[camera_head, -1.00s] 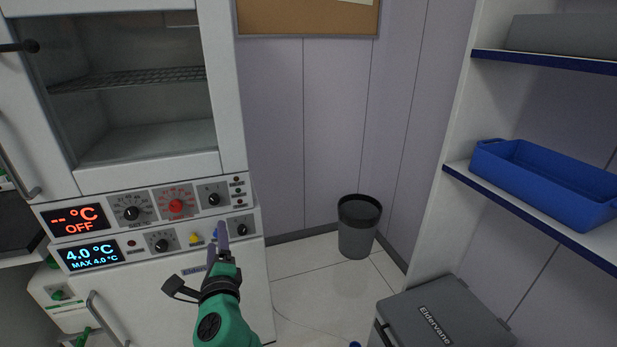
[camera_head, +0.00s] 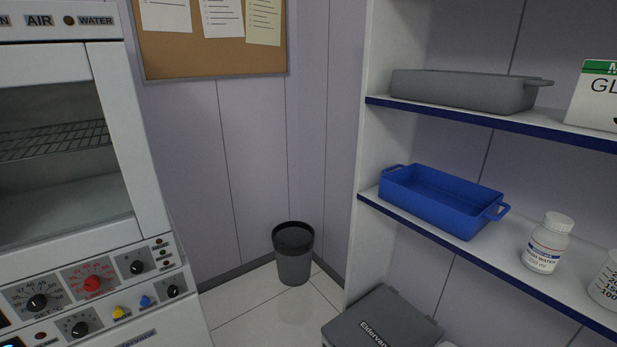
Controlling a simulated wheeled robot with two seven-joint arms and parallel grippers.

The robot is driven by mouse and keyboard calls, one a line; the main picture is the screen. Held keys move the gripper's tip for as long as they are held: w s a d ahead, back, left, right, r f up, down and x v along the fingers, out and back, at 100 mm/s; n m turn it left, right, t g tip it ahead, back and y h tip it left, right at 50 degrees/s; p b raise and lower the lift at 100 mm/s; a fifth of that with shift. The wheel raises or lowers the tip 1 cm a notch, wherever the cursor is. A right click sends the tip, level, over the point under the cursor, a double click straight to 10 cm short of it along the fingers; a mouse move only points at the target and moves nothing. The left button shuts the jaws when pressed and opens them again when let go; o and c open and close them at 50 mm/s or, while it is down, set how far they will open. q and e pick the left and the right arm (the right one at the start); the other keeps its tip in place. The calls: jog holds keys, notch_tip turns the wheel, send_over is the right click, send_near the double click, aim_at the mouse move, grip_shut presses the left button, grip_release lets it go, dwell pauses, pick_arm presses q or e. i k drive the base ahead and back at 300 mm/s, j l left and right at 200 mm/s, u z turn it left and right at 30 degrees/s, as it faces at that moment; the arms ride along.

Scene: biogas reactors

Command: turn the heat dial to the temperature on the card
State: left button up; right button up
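The heat dial appears to be the red knob (camera_head: 93,283) on a red-marked plate on the front panel of the white incubator cabinet (camera_head: 134,150) at the left. A black knob (camera_head: 37,302) with a numbered scale sits to its left, and a smaller black knob (camera_head: 137,267) to its right. Several papers are pinned to the cork board, among them a yellowish one (camera_head: 263,20); their writing is too small to read, and I cannot tell whether one is the card. The display is mostly cut off at the left edge. Neither gripper is in view.
A dark bin (camera_head: 293,254) stands on the floor by the wall. At the right, white shelves hold a blue tray (camera_head: 437,202), a grey tray (camera_head: 462,92) and a white bottle (camera_head: 547,243). A grey case (camera_head: 380,322) sits low in front of the shelves.

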aim_at(37, 303)
jog(key=u, duration=1.65)
jog(key=i+j+z, duration=0.15)
jog(key=j, duration=0.75)
jog(key=i+j+z, duration=0.1)
jog(key=j, duration=0.8)
jog(key=i+j+z, duration=0.15)
jog(key=j, duration=0.75)
jog(key=k, duration=0.05)
